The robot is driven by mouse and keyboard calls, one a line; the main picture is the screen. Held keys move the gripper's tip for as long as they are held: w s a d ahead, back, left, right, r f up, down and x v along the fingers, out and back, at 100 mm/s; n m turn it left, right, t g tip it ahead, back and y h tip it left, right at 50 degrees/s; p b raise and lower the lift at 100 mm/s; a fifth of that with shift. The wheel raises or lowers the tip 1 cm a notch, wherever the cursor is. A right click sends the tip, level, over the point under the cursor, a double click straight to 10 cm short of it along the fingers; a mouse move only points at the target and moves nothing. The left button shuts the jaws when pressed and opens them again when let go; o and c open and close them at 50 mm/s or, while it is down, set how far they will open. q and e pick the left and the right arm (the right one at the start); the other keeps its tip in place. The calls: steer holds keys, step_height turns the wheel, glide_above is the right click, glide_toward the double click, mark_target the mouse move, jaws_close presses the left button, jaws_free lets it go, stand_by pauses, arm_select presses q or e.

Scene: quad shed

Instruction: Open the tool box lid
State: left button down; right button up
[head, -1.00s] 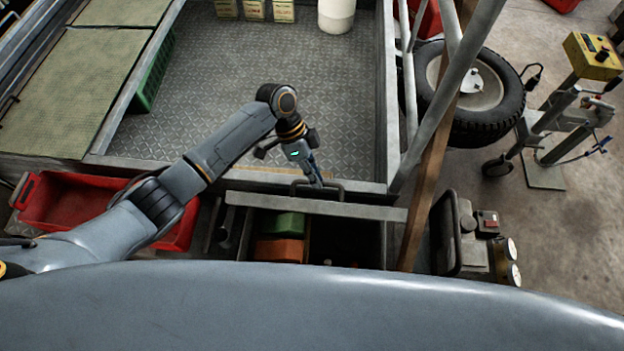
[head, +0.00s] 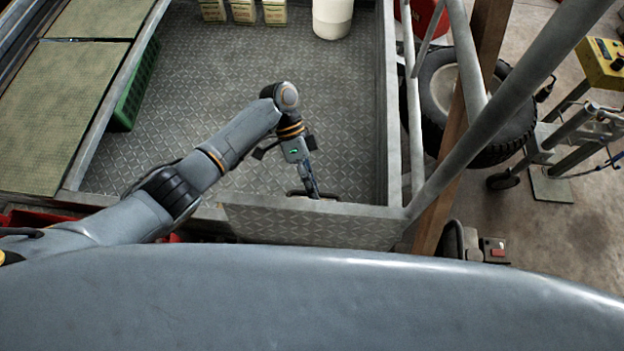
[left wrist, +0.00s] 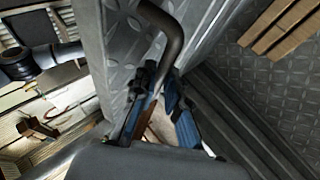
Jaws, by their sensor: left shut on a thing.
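The tool box lid (head: 310,226) is a grey diamond-plate panel, raised at the near edge of the metal bed in the head view. Its broad face shows, and its lower part runs behind my own body. The lid's dark bent-bar handle (left wrist: 172,38) shows in the left wrist view, beside a diamond-plate surface. My left gripper (head: 314,193) is at the lid's far edge, shut on this handle; its blue-grey fingers (left wrist: 158,105) also show in the left wrist view. The inside of the tool box is hidden in the head view. My right gripper is not in view.
The diamond-plate bed (head: 225,90) lies beyond the lid, with a white container (head: 332,18) and several small cartons (head: 243,11) at its back. A slanting grey rail (head: 500,110) stands to the right, before a wheel (head: 500,135). A green crate (head: 135,90) is at left.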

arm_select(q)
steer(key=shift+a+f, duration=0.25)
steer(key=shift+f, duration=0.3)
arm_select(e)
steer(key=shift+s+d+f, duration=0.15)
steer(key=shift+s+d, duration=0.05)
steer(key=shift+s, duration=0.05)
arm_select(q)
steer(key=c, duration=1.4)
jaws_free()
steer(key=shift+w, duration=0.1)
steer(key=shift+o, duration=0.2)
steer(key=shift+w+d, duration=0.15)
steer(key=shift+w, duration=0.2)
steer(key=shift+s+r, duration=0.1)
steer(key=shift+r, duration=0.1)
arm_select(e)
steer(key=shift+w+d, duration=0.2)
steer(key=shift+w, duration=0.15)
arm_select(q)
steer(key=v, duration=1.2)
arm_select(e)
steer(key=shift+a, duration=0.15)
